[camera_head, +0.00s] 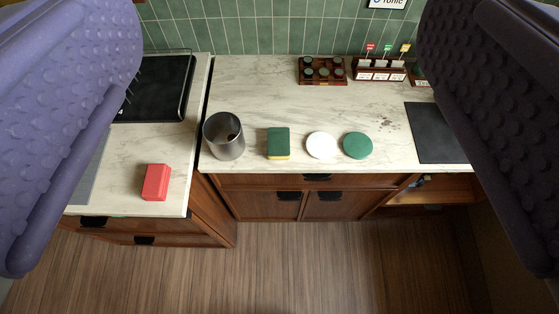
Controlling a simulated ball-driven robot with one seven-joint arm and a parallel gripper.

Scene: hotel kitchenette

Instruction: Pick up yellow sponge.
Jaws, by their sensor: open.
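The yellow sponge (279,143) lies on the marble counter, near its front edge. Its top is dark green and a yellow side shows along the front. My gripper (280,160) is open, with two purple, bumpy fingers framing the left and right of the view. Nothing is held between the fingers. The sponge sits between them in the picture, but farther away and apart from them.
A metal canister (224,137) stands left of the sponge. A white disc (321,145) and a green disc (358,145) lie to its right. A red block (156,182) is on the left counter. A dark board (435,132) lies right. Racks stand behind; the counter behind the sponge is clear.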

